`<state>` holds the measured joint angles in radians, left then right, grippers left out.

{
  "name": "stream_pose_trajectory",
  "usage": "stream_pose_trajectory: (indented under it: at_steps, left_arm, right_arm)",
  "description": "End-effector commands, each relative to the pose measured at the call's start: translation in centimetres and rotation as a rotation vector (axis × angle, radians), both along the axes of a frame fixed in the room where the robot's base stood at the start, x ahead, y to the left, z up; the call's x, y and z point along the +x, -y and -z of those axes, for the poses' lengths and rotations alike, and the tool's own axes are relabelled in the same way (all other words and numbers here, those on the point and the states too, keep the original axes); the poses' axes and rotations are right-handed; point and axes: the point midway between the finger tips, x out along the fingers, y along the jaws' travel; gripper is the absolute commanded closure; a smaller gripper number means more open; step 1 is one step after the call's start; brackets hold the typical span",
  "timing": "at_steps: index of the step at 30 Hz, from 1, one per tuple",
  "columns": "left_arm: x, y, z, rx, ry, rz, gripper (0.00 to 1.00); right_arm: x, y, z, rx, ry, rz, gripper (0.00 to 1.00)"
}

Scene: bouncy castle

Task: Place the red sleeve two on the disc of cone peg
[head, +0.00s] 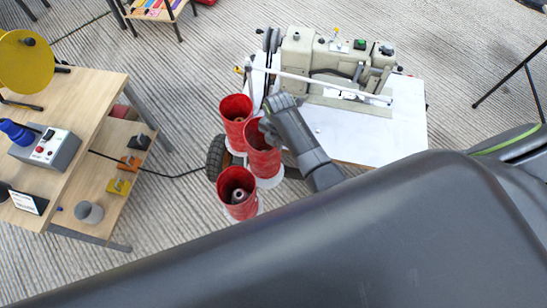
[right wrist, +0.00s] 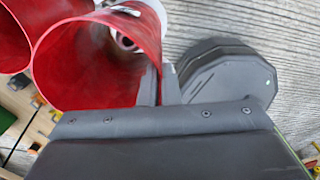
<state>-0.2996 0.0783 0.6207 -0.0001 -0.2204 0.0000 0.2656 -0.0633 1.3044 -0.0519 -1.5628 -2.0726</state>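Three red sleeves stand close together at the left end of the sewing machine's table in the head view: a back one (head: 235,107), a middle one (head: 262,160) and a front one (head: 237,207). No label tells which is sleeve two. My right gripper (head: 266,127) is at the rim of the middle sleeve. In the right wrist view its fingers (right wrist: 160,85) pinch that sleeve's wall (right wrist: 85,70), one inside and one outside. A white disc (head: 271,181) shows below the middle sleeve; whether they touch is unclear. A peg top (head: 238,195) shows inside the front sleeve. My left gripper is out of view.
The sewing machine (head: 330,62) stands on a white table (head: 375,140) right of the sleeves. A black wheel (head: 215,158) is left of them. A wooden bench (head: 85,95) with a grey control box (head: 45,148) stands at left. Ribbed floor lies between.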

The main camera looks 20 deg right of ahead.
Motion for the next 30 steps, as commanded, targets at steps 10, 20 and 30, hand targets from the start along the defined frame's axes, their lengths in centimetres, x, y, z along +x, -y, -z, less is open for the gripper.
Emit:
stream_pose_trajectory:
  at_steps: [10, 20, 30]
  left_arm:
    - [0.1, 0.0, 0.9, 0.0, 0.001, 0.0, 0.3]
    - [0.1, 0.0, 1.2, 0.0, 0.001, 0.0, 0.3]
    - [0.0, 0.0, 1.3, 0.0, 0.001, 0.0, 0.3]
  right_arm:
    - [0.0, 0.0, 4.2, -0.001, -0.001, 0.0, 1.0]
    - [0.1, 0.0, 5.9, 0.0, 0.002, 0.0, 1.0]
    - [0.0, 0.0, 6.2, 0.0, 0.002, 0.0, 0.85]
